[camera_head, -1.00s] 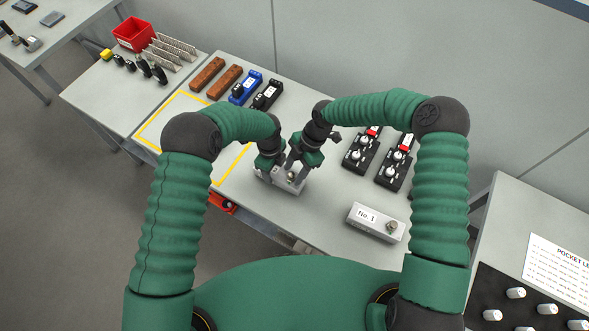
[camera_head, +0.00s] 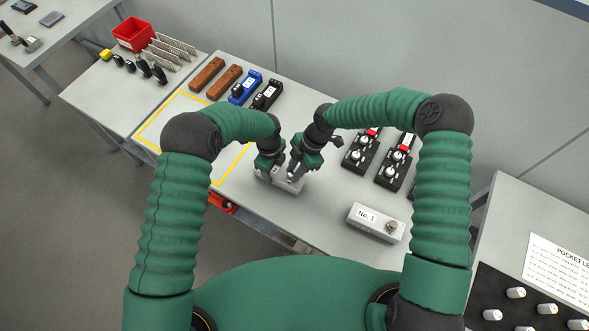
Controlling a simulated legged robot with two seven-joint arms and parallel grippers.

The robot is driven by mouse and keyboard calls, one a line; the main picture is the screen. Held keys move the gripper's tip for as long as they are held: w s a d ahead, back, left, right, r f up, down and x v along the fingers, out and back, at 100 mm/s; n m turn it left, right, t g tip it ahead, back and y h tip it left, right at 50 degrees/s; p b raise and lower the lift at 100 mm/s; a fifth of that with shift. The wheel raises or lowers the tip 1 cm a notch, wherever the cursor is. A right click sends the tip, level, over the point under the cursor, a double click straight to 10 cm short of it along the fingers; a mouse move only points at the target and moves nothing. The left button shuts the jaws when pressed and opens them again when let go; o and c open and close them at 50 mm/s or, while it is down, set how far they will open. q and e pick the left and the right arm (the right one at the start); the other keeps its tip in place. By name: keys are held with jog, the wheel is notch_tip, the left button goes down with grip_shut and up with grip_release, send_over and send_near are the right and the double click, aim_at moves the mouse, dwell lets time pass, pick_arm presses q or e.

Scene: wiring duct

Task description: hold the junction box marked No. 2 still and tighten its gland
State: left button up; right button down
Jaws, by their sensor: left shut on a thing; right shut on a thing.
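A light grey junction box (camera_head: 291,187) sits on the bench in front of me, partly covered by both grippers, so its marking does not show. My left gripper (camera_head: 269,171) is shut on the box at its left end. My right gripper (camera_head: 292,176) is shut on the gland on top of the box's right part; the gland is mostly hidden between the fingers. Another grey box, marked No. 1 (camera_head: 377,223), lies to the right with its own gland (camera_head: 391,227) showing, apart from both grippers.
Black switch units (camera_head: 361,152) stand behind to the right. A blue block (camera_head: 246,88), a black block (camera_head: 267,95) and brown blocks (camera_head: 207,74) line the back. A yellow outlined area (camera_head: 166,117) is empty where visible. A red bin (camera_head: 134,33) stands far left.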

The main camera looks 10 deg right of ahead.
jog(key=m, duration=0.1)
jog(key=m+t, duration=0.1)
jog(key=m, duration=0.2)
jog(key=shift+s+t, duration=0.25)
jog(key=shift+t, duration=0.05)
jog(key=m, duration=0.2)
jog(key=m+t, duration=0.2)
jog(key=m, duration=0.1)
jog(key=shift+s+a+m, duration=0.15)
jog(key=shift+s+m, duration=0.1)
jog(key=shift+m, duration=0.05)
jog(key=m, duration=0.1)
jog(key=m+t+h, duration=0.1)
jog(key=m, duration=0.3)
jog(key=shift+s+a+h, duration=0.25)
jog(key=shift+h, duration=0.15)
jog(key=m+t+h, duration=0.1)
jog(key=m, duration=0.3)
jog(key=shift+a, duration=0.15)
jog(key=shift+m+h, duration=0.3)
jog(key=shift+m, duration=0.1)
jog(key=c, duration=1.2)
grip_release()
jog(key=shift+o, duration=0.2)
jog(key=v, duration=0.7)
jog(key=shift+s+r, duration=0.2)
